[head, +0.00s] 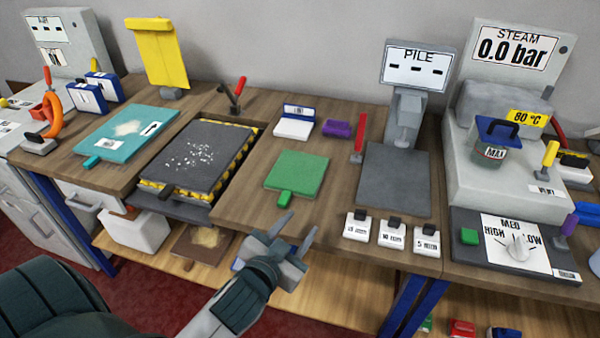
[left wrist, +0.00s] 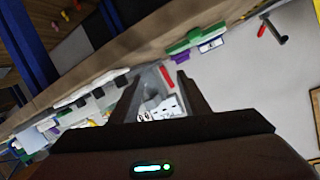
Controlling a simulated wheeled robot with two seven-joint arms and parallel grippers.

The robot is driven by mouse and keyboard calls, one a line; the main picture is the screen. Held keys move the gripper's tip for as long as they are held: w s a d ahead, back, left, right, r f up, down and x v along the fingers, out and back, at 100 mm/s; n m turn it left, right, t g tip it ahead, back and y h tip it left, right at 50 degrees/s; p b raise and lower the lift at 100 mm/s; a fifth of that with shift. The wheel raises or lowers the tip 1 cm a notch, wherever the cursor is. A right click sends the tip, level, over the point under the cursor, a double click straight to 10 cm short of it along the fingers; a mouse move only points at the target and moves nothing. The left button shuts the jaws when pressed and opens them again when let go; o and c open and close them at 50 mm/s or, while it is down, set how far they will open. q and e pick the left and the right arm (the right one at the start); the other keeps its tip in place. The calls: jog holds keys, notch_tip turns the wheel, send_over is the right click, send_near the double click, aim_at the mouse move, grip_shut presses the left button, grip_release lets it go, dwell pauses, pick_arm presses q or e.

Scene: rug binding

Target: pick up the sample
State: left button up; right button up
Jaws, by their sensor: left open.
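The frames do not make clear which thing is the sample. A dark grey speckled board (head: 215,140) with a short handle lies on a yellow-and-black edged recess in the bench. A teal board (head: 98,143) with a pale patch and a label lies to its left. A plain green board (head: 308,170) with a short tab lies to its right. My left gripper (head: 300,226) is open and empty at the bench's front edge, nearer than the green board. Its fingers (left wrist: 157,85) also show in the left wrist view, with nothing between them. My right gripper is out of view.
A grey PILE gauge (head: 415,65) with a dark plate (head: 393,182) and several weights in front stands right of centre. A STEAM unit (head: 510,50) stands at the far right. A red upright lever (head: 358,138) stands right of the green board.

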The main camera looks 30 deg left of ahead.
pick_arm(q)
jog(key=w+d+r+m+t+h, duration=0.1)
jog(key=d+r+m+t+h, duration=0.4)
jog(key=r, duration=0.7)
jog(key=w+d+r+m+t+h, duration=0.2)
jog(key=d+r+m+h, duration=0.3)
jog(key=r, duration=0.7)
jog(key=s+d+r+m+g+h, duration=0.4)
jog(key=s+d+m+g+h, duration=0.45)
jog(key=m+g+h, duration=0.75)
jog(key=s+d+f+m+g+y, duration=0.25)
jog(key=f+m+g+y, duration=0.3)
jog(key=m, duration=0.35)
jog(key=w+a+f+t+y, duration=0.2)
jog(key=w+a+f+y, duration=0.2)
jog(key=a+f+y, duration=0.45)
jog(key=w+a+n+t+y, duration=0.1)
jog(key=w+a+n+y, duration=0.1)
jog(key=a+y, duration=0.4)
jog(key=w+a+n+t+y, duration=0.1)
jog(key=w+a+y, duration=0.3)
jog(key=a, duration=1)
jog(key=shift+w+a+f+n+y, duration=0.25)
jog(key=shift+a+n+y, duration=0.2)
jog(key=shift+y, duration=0.45)
